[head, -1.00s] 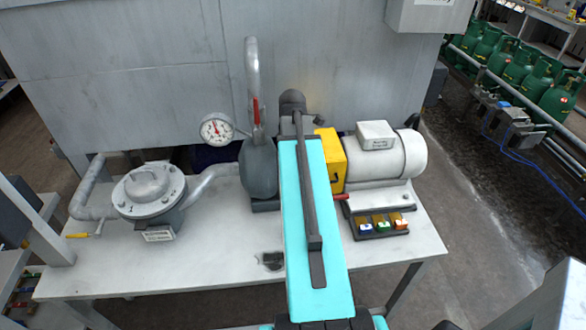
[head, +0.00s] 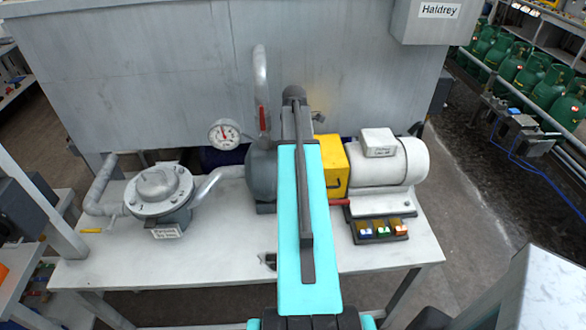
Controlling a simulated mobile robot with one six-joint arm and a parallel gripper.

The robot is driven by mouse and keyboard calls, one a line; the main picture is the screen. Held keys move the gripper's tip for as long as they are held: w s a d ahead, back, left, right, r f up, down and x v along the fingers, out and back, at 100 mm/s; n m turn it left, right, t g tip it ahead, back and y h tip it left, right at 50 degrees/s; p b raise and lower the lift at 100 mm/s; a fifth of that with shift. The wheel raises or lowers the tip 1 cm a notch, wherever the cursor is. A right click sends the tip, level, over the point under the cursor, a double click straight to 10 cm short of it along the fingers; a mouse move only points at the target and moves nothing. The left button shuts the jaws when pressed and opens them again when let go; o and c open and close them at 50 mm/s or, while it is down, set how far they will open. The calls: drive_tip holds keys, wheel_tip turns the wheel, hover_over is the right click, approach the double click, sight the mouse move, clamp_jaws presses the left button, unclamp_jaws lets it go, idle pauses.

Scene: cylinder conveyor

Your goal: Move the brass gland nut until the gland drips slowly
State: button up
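The brass gland nut cannot be made out; my cyan arm link covers the gap between the pump and the yellow guard. The grey pump body (head: 262,178) shows just left of my arm, with a pipe rising from it and a red-handled valve (head: 262,120). The yellow guard (head: 332,165) is just right of my arm, beside the pale motor (head: 390,165). My gripper is hidden behind my own arm, so its fingers and any contact do not show. No drip is visible.
A pressure gauge (head: 224,134) and a round flanged strainer (head: 158,190) stand left of the pump. A red lever (head: 339,202) and a switch box (head: 380,230) sit at the right. The white bench (head: 190,262) is mostly clear in front. A large grey tank (head: 150,80) stands behind.

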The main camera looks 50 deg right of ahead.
drive_tip(key=shift+w+a, duration=0.15)
drive_tip(key=o, duration=1.5)
drive_tip(key=shift+r, duration=0.1)
drive_tip(key=shift+d+b+v, duration=0.2)
drive_tip(key=shift+b+v, duration=0.95)
drive_tip(key=shift+v, duration=2.5)
drive_tip(key=shift+p+v, duration=2.2)
drive_tip(key=shift+v, duration=0.95)
